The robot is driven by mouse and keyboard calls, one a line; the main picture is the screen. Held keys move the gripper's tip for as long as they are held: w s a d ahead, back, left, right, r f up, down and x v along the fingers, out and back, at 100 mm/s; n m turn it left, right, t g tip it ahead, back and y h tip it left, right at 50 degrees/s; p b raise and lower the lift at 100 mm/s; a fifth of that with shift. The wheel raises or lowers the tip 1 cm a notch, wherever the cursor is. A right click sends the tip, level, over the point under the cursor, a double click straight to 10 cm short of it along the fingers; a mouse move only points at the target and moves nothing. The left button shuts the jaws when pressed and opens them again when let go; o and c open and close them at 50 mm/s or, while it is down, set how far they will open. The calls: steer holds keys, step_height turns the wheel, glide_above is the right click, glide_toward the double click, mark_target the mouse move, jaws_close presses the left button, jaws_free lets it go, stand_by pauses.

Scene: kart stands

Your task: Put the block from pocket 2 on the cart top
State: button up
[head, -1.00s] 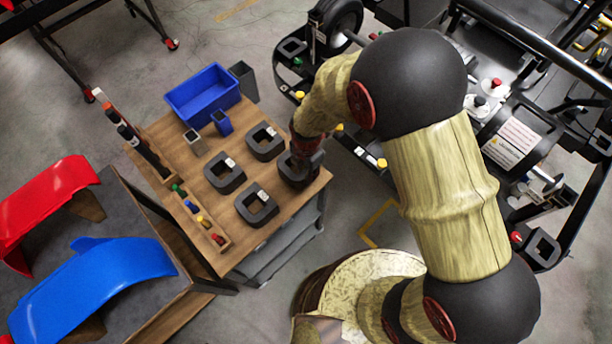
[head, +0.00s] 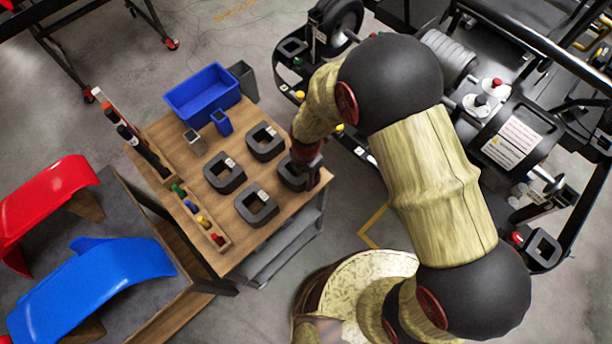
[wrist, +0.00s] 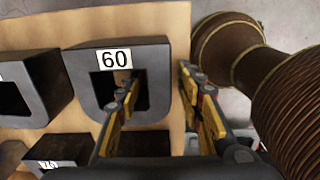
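Several dark square ring blocks with white labels stand on the wooden cart top (head: 215,255). The one at its right edge, block 60 (wrist: 156,62), is partly hidden by my gripper (head: 308,165) in the head view. In the wrist view my gripper (wrist: 157,82) is open, its yellow-padded fingers apart. One finger is over the block's opening and the other is outside its right wall. I cannot tell whether they touch it. Other blocks (head: 265,142) (head: 224,173) (head: 256,205) stand beside it. No pocket number is readable.
A blue bin (head: 203,93), small cups (head: 222,123) and a rack of coloured pegs (head: 200,217) are on the cart's far and left sides. The black kart frame (head: 350,150) stands right of the cart, with another dark ring block (head: 543,248) at its right.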

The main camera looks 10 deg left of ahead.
step_height(320, 180, up, 12)
steer(key=shift+r+p, duration=0.15)
steer(key=shift+p, duration=0.3)
steer(key=shift+r, duration=0.1)
steer(key=d+r+m+t, duration=0.1)
steer(key=d+r+m, duration=0.5)
steer(key=r, duration=0.3)
steer(key=d+r+m+t, duration=0.1)
steer(key=d+r+m, duration=0.45)
steer(key=r, duration=0.35)
steer(key=s+d+r+m+t, duration=0.3)
steer(key=s+d+r+m, duration=0.9)
steer(key=m, duration=0.4)
steer(key=shift+t, duration=0.3)
steer(key=shift+f+m, duration=0.1)
steer(key=shift+m, duration=0.15)
